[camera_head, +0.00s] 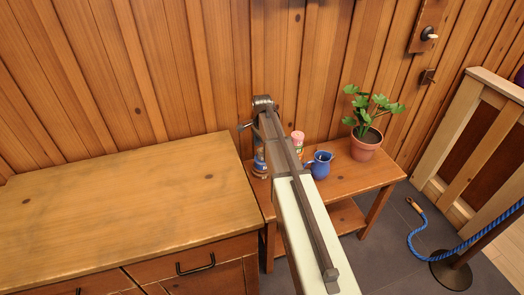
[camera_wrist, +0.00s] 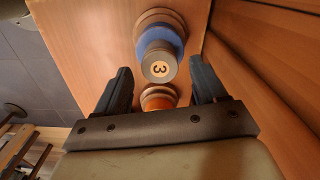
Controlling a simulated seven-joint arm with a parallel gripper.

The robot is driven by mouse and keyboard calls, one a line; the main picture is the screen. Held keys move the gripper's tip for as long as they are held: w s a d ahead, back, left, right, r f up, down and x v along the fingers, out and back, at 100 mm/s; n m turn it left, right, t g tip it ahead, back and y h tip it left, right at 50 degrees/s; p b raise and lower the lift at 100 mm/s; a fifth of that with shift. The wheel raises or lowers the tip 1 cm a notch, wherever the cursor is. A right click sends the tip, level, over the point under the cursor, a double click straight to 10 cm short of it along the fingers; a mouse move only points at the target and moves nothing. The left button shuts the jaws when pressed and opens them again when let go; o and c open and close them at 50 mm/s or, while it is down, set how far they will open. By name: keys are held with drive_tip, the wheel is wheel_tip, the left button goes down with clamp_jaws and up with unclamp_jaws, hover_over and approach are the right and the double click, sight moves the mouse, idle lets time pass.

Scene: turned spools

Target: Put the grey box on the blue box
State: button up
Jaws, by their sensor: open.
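No plain boxes show; the pieces are turned spools. In the wrist view a blue spool (camera_wrist: 160,36) with a wide wooden flange stands on the small wooden table. A narrower grey-brown round piece with a "3" on its end (camera_wrist: 158,66) overlaps it towards the camera. I cannot tell whether this rests on the blue spool or is its top. An orange spool (camera_wrist: 158,99) is partly hidden below it. My gripper (camera_wrist: 159,69) is open, its dark fingers either side of the numbered piece, with gaps on both sides. In the head view my arm hides much of the spools (camera_head: 259,160).
On the small table (camera_head: 345,185) a pink-topped piece (camera_head: 297,138), a blue jug (camera_head: 320,165) and a potted plant (camera_head: 366,145) stand right of my arm. A plank wall (camera_head: 200,60) rises close behind. A bare-topped cabinet (camera_head: 120,200) is at left.

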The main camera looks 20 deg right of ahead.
sight(262, 150)
wheel_tip(262, 150, up, 9)
drive_tip(key=shift+r, duration=0.15)
idle(0.6)
